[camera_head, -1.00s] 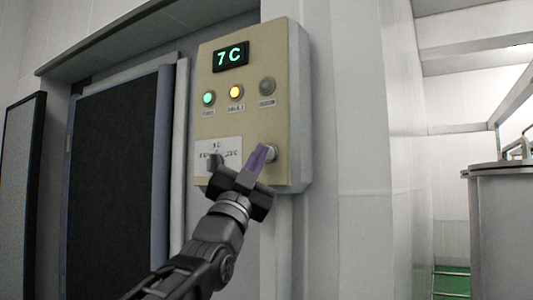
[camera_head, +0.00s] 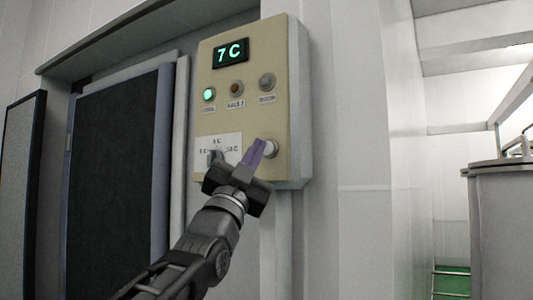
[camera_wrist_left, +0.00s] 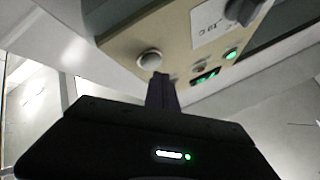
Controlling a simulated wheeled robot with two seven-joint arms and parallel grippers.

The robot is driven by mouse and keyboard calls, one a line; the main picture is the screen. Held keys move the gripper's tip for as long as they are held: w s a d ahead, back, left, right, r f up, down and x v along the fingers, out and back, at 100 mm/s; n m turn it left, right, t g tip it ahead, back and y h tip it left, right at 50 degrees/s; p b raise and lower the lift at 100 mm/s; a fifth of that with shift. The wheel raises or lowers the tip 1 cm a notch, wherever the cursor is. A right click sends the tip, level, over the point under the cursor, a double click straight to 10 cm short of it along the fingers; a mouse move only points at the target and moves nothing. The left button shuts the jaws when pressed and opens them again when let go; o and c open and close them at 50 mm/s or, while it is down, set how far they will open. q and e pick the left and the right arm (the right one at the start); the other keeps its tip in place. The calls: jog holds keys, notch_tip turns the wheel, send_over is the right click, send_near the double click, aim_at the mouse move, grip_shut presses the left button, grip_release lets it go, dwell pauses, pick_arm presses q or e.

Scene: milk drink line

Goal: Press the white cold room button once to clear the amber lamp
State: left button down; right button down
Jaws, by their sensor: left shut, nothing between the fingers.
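The beige control box (camera_head: 240,115) hangs on the wall and its display (camera_head: 231,53) reads 7 C. The amber lamp (camera_head: 236,87) in the middle of the lamp row is dark. The green lamp (camera_head: 209,94) at its left is lit, and the grey lamp at its right (camera_head: 267,81) is unlit. The white button (camera_head: 270,148) is at the box's lower right; it also shows in the left wrist view (camera_wrist_left: 150,58). My left gripper (camera_head: 257,149) is shut and empty, its purple fingertips beside the button; I cannot tell whether they touch it. My right gripper is out of view.
A labelled plate (camera_head: 219,148) with a dark knob (camera_head: 214,158) is left of the button. A dark door panel (camera_head: 112,180) stands farther left. A grey metal vessel (camera_head: 503,220) stands at the far right.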

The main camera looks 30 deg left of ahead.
pick_arm(q)
jog(key=shift+s, duration=0.15)
jog(key=s+b, duration=0.3)
jog(key=s, duration=0.2)
dwell(0.5)
dwell(0.8)
